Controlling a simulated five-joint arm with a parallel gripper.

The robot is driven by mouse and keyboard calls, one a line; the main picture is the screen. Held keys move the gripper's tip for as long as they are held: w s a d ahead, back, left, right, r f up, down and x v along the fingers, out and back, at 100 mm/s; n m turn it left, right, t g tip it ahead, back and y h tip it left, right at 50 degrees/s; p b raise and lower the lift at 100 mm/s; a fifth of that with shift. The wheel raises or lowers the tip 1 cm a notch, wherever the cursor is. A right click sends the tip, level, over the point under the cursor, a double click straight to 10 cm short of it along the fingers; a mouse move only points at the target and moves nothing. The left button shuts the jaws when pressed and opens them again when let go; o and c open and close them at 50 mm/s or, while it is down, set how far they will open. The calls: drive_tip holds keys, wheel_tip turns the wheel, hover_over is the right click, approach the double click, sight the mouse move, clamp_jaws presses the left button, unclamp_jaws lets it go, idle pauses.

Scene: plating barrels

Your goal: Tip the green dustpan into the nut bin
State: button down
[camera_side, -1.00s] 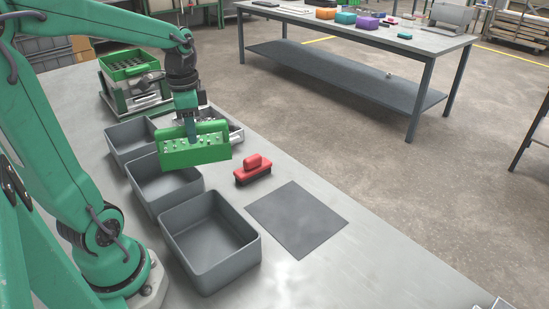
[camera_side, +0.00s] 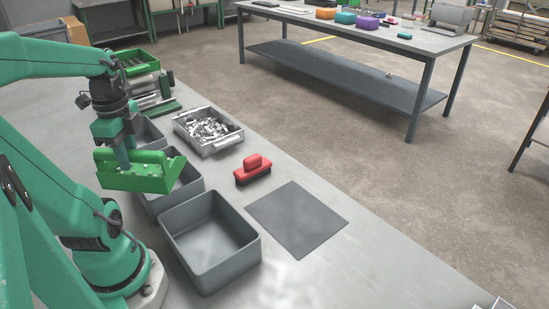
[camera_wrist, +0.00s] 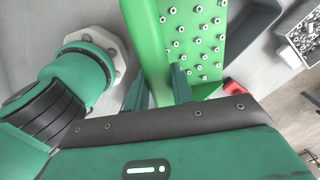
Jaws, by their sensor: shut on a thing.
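My gripper (camera_side: 124,158) is shut on the green dustpan (camera_side: 135,182) and holds it raised at the left of the grey bins. In the side view the dustpan overlaps the left part of the middle grey bin (camera_side: 194,189). In the wrist view the dustpan (camera_wrist: 150,38) has many small metal nuts (camera_wrist: 195,35) spread over its floor. My gripper's fingers (camera_wrist: 160,88) are at its near end. The front grey bin (camera_side: 250,243) looks empty. The back grey bin (camera_side: 152,131) is partly hidden by my arm. I cannot tell which bin is the nut bin.
A grey tray (camera_side: 219,148) of shiny metal parts stands right of the back bin. A red brush (camera_side: 253,172) and a dark mat (camera_side: 297,220) lie to the right. Bare table lies around the mat.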

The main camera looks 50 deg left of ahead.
drive_tip(key=shift+a+f, duration=0.1)
drive_tip(key=shift+f, duration=0.15)
idle(0.3)
drive_tip(key=shift+w+a+f+g+h, duration=0.25)
drive_tip(key=shift+f+g+h, duration=0.25)
drive_tip(key=shift+g+h, duration=0.15)
drive_tip(key=shift+w+a+r+g+h, duration=0.35)
drive_tip(key=shift+w+r+g+h, duration=0.1)
drive_tip(key=shift+r+h, duration=0.3)
drive_tip(key=shift+w+a+r+g+h, duration=0.45)
drive_tip(key=shift+g+h, duration=0.25)
drive_tip(key=shift+h, duration=0.1)
drive_tip(key=w+a+g+h, duration=0.1)
drive_tip(key=w+a+r+g+h, duration=0.1)
drive_tip(key=shift+w+a+h, duration=0.1)
drive_tip(key=shift+h, duration=0.2)
